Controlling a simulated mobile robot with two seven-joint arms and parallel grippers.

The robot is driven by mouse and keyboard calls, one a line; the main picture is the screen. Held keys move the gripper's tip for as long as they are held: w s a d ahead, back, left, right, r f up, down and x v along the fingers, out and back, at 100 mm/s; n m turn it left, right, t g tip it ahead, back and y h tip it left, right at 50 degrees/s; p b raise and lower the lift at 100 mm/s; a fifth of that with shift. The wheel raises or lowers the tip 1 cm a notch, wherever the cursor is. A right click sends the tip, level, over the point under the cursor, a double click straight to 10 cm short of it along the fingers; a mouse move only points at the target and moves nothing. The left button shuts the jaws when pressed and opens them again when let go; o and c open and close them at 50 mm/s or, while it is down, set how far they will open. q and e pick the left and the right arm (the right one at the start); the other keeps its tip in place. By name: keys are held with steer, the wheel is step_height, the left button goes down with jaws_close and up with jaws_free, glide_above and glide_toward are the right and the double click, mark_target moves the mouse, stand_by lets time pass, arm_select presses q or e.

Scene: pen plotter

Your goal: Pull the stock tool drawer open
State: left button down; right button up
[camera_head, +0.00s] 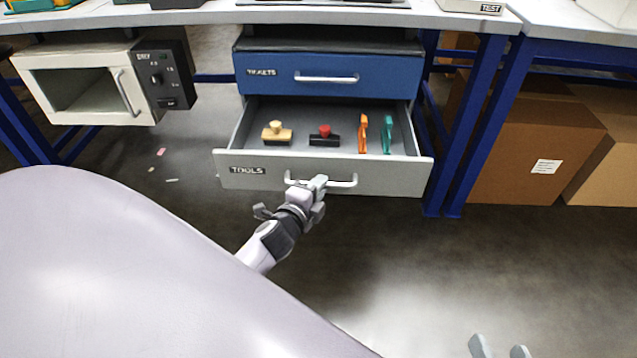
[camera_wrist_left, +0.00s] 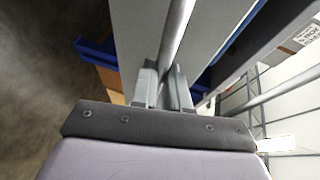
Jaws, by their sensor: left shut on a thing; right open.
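The grey tool drawer (camera_head: 390,172), labelled TOOLS, stands pulled out below the blue TICKETS drawer (camera_head: 375,75). Inside lie a wooden-handled stamp (camera_head: 277,133), a red-topped stamp (camera_head: 324,137), an orange tool (camera_head: 362,134) and a teal tool (camera_head: 387,134). My left gripper (camera_head: 318,184) is shut on the drawer's bar handle (camera_head: 345,183), left of the handle's middle. In the left wrist view, the handle (camera_wrist_left: 177,35) runs between the fingers (camera_wrist_left: 163,88). My right gripper (camera_head: 500,348) shows only its fingertips at the bottom edge, open and apart from everything.
The workbench (camera_head: 200,16) runs above the drawers, on blue legs (camera_head: 478,120). A cream oven-like box (camera_head: 85,85) with a dark control panel hangs at left. Cardboard boxes (camera_head: 530,150) stand at right. The floor in front of the drawer is clear apart from my arm and body.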

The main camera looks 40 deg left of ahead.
arm_select(q)
steer(key=shift+s, duration=0.1)
steer(key=c, duration=1.1)
jaws_free()
steer(key=shift+p+v, duration=1)
steer(key=shift+v, duration=2.55)
arm_select(e)
steer(key=shift+s+d+r+h, duration=0.15)
steer(key=shift+d+h, duration=0.1)
steer(key=shift+d, duration=0.15)
steer(key=shift+s+d+r+h, duration=0.1)
steer(key=shift+d+h, duration=0.15)
steer(key=shift+d, duration=0.1)
